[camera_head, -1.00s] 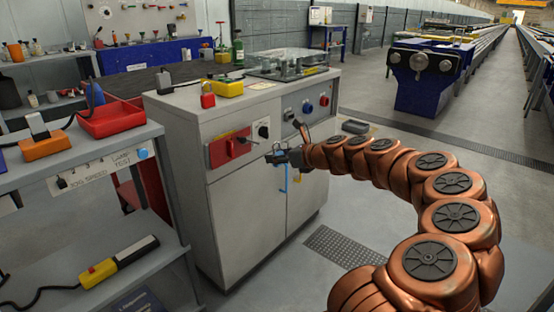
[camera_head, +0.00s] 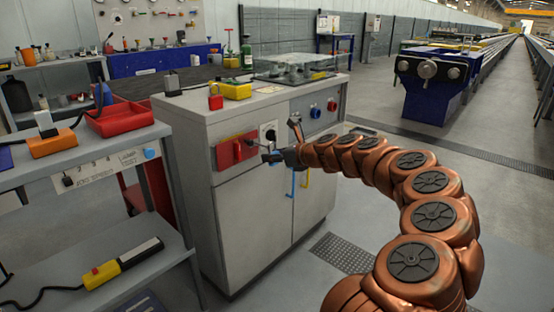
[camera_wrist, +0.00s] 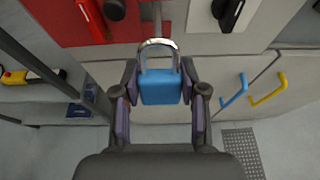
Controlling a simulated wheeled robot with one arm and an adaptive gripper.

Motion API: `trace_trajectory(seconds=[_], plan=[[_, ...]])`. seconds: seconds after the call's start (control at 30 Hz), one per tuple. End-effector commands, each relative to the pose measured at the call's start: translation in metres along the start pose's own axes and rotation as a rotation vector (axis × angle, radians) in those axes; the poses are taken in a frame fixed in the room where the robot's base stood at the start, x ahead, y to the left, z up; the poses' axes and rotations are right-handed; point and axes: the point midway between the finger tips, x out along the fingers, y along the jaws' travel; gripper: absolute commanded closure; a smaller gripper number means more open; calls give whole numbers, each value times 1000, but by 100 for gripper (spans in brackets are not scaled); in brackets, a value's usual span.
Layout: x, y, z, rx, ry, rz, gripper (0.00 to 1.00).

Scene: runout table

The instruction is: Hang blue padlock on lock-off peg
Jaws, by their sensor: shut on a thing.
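My gripper (camera_wrist: 160,100) is shut on the blue padlock (camera_wrist: 161,88), one finger at each side of its body. The padlock is upright with its silver shackle at the top. A pale rod (camera_wrist: 157,14), possibly the lock-off peg, points down the wrist view to the top of the shackle. I cannot tell whether the shackle is around it or only lined up with it.
The red panel bears a black handle (camera_wrist: 115,9). Right of it is a dark knob (camera_head: 269,134) on a white plate. Blue (camera_wrist: 234,91) and yellow (camera_wrist: 268,90) door handles are below. A red padlock (camera_head: 215,102) and yellow box (camera_head: 237,90) stand on the cabinet.

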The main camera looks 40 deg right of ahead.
Motion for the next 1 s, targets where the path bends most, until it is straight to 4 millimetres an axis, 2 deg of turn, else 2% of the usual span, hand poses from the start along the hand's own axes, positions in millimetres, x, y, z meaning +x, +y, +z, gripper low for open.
trace_trajectory(seconds=[0.5, 1.0], plan=[[26, 1, 4, -2, 0, 1, 94], [38, 1, 5, 1, -2, 0, 94]])
